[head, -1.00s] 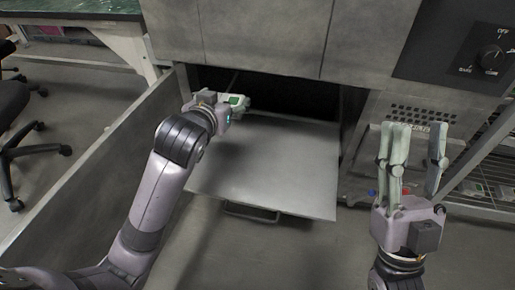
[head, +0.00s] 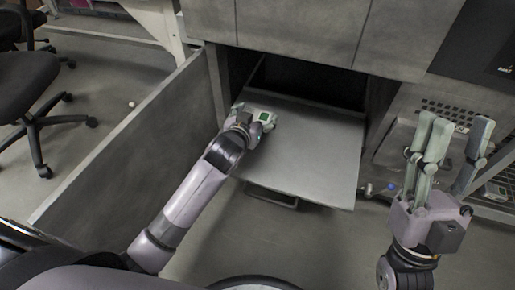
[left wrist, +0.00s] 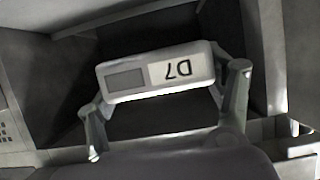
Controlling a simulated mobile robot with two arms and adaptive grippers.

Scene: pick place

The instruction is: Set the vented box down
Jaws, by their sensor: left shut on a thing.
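The vented box (head: 265,117) is a small pale box with a green patch, partly hidden by my left gripper (head: 256,120) in the head view. In the left wrist view the vented box (left wrist: 160,72) shows a face with a grey panel and a "D7" label, upside down. My left gripper (left wrist: 162,88) is shut on it, one finger at each end. The box is over the back left part of a flat metal drawer surface (head: 310,150); I cannot tell whether it touches. My right gripper (head: 449,150) is open and empty at the right.
The metal drawer surface is pulled out of a dark cabinet opening (head: 315,80) and has a front handle (head: 271,197). A tall grey panel (head: 135,145) stands to its left. A wire rack (head: 492,205) is at the right. The drawer's middle and right are bare.

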